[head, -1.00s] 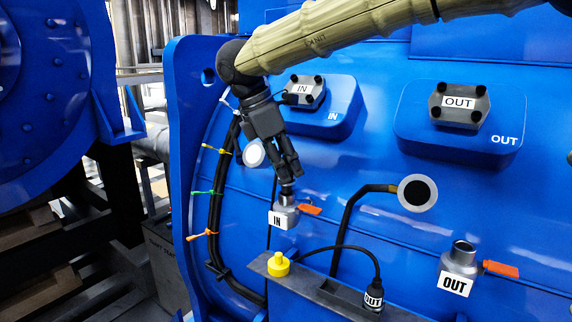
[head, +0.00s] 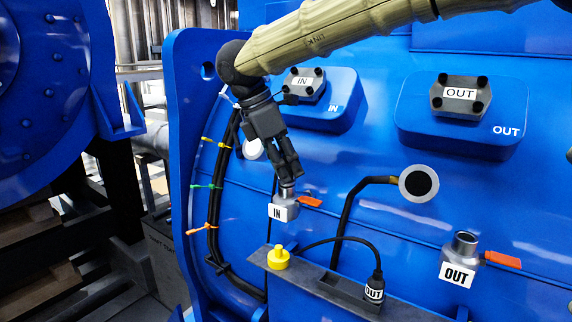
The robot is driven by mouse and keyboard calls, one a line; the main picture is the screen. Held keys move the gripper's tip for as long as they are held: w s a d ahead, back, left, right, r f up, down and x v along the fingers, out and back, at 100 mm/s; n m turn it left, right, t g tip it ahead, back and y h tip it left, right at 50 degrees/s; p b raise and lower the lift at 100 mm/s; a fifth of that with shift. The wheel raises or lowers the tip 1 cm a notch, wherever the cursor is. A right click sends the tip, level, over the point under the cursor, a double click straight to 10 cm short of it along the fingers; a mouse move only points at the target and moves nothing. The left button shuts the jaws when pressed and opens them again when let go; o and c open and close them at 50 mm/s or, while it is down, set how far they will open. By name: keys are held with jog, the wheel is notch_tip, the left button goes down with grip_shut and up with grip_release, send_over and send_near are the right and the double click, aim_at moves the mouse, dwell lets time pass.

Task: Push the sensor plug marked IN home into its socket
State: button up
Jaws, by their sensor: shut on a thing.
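The IN socket (head: 285,207) is a grey metal fitting with a white IN label and an orange lever (head: 310,202) at its right. It sits on the blue motor housing. My gripper (head: 288,174) points down with its fingers closed, directly above the socket's mouth. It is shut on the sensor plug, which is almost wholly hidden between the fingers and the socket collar. The fingertips are very close to the collar. I cannot tell how deep the plug sits or whether it is fully seated.
The OUT socket (head: 461,258) stands open at the right with its own orange lever. The OUT plug (head: 374,288) and a yellow cap (head: 278,257) are on a grey ledge (head: 325,285). Black cables with coloured ties (head: 214,187) run down at the left.

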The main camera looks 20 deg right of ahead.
jog(key=shift+f, duration=0.25)
jog(key=o, duration=1.1)
jog(key=v, duration=1.2)
